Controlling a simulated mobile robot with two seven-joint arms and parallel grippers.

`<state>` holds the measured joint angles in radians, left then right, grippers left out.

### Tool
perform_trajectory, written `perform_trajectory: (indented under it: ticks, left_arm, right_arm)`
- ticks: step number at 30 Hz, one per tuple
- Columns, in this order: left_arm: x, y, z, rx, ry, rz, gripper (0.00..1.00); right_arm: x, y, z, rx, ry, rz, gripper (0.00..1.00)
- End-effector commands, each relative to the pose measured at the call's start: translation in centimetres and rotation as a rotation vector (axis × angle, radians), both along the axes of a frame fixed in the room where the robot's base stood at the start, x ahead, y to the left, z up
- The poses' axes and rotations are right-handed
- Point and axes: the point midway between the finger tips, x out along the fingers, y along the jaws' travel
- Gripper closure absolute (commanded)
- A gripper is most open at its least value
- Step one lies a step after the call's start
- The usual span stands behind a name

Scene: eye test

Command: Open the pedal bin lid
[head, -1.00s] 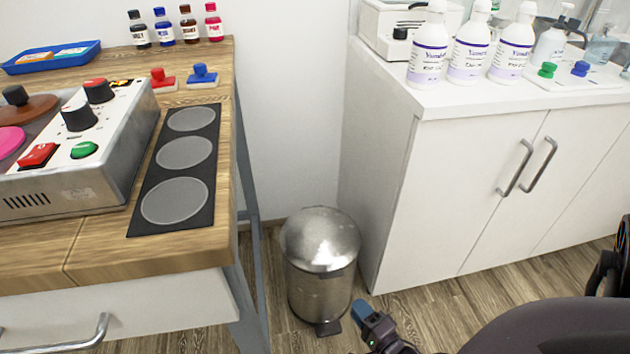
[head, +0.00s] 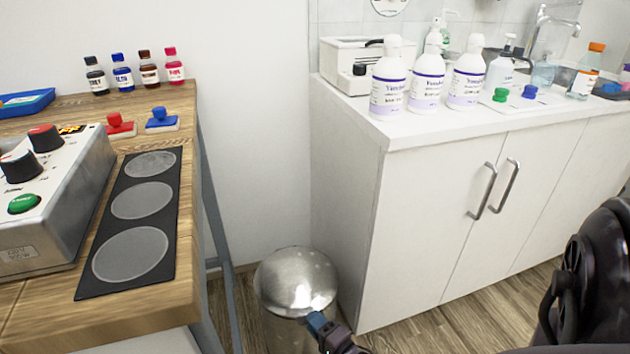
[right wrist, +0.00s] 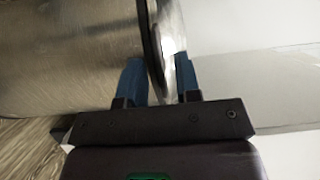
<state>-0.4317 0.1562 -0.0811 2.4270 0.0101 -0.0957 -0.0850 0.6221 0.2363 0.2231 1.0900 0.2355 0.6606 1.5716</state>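The pedal bin (head: 285,325) is a brushed-metal cylinder on the floor between the wooden table and the white cabinet. Its shiny domed lid (head: 295,278) is down. The lower part of the bin is cut off and the pedal does not show. My right gripper (head: 322,328), with blue fingertips, is at the bin's front right, just below the lid rim. In the right wrist view its two blue fingers (right wrist: 161,80) stand apart, with the dark rim (right wrist: 153,50) and the lid's edge between them. Whether they touch is unclear. My left gripper is not in view.
The wooden table (head: 190,240) stands left of the bin, bearing a control box (head: 55,200) and a black mat. The white cabinet (head: 420,220) stands close on the right, with several bottles on top. Wooden floor shows in front of the cabinet.

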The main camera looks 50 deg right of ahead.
Motion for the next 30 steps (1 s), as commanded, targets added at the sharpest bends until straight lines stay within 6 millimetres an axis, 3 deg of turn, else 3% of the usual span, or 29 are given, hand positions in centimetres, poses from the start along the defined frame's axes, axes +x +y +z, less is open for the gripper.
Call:
perform_trajectory:
  ticks: [5, 12, 23, 30]
  left_arm:
    - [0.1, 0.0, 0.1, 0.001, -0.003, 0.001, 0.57]
    - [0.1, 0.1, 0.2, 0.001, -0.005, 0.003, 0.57]
    - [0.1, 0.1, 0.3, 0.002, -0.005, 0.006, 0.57]
    - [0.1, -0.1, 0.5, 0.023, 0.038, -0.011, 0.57]
  right_arm:
    - [0.0, 0.0, 0.0, -0.001, 0.0, 0.0, 0.69]
    - [0.0, 0.0, 0.0, -0.001, 0.0, 0.0, 1.0]
    - [0.0, 0.0, 0.2, 0.0, 0.002, 0.0, 1.0]
    - [0.4, -0.1, 1.9, 0.019, 0.026, 0.001, 1.0]
